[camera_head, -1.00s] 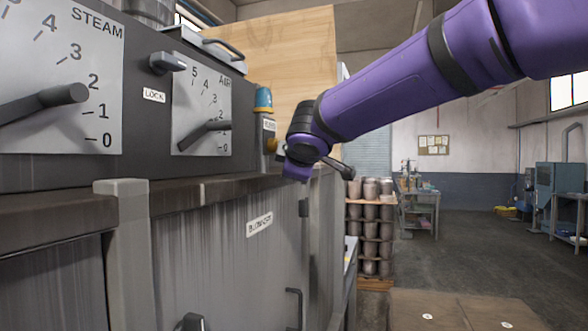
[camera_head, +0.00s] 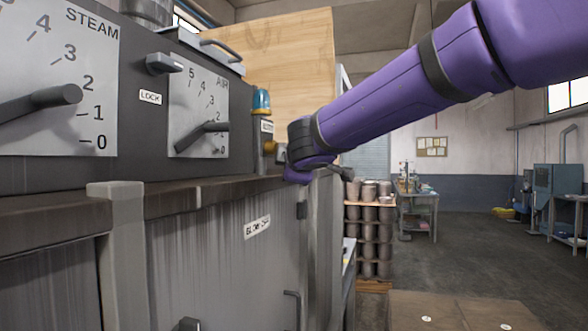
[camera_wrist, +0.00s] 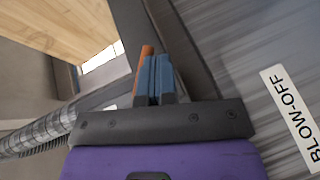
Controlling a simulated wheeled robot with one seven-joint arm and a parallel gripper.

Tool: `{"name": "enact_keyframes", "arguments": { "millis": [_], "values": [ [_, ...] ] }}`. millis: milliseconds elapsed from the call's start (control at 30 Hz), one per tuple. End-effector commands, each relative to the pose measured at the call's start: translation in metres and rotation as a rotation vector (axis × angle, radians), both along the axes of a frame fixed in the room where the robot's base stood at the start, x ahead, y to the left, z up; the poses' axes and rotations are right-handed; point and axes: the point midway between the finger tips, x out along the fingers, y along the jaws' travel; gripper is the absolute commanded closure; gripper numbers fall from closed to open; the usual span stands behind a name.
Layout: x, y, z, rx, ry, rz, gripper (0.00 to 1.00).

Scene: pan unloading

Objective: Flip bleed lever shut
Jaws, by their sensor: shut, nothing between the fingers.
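My gripper (camera_wrist: 154,80) is shut, its two blue-grey fingers together with nothing between them. An orange piece (camera_wrist: 146,51) shows close beside the fingertips in the wrist view; I cannot tell whether it is the bleed lever or whether they touch. In the head view my purple wrist is at the right end of the machine front, just right of a brass fitting (camera_head: 269,146) under a small label (camera_head: 267,127). A dark rod (camera_head: 335,172) sticks out to the right behind my wrist; I cannot tell what it belongs to. My fingertips are hidden in the head view.
The machine's ledge (camera_head: 225,188) runs below the steam dial (camera_head: 60,60) and air dial (camera_head: 200,110). The blow-off label (camera_wrist: 293,110) is on the panel beside my gripper. A ribbed hose (camera_wrist: 40,135) is at the lower left. Stacked pans (camera_head: 370,225) stand beyond.

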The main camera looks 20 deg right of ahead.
Motion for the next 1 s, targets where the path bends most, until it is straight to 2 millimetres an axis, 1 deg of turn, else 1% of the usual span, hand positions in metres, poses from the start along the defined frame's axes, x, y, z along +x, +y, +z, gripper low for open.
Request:
{"name": "enact_keyframes", "arguments": {
  "millis": [567,867,1000],
  "values": [
    [0.008,-0.005,0.006,-0.144,-0.195,0.001,1.00],
    [0.011,-0.009,0.012,-0.140,-0.195,-0.002,1.00],
    [0.013,-0.009,0.013,-0.172,-0.233,0.001,1.00]
  ]
}}
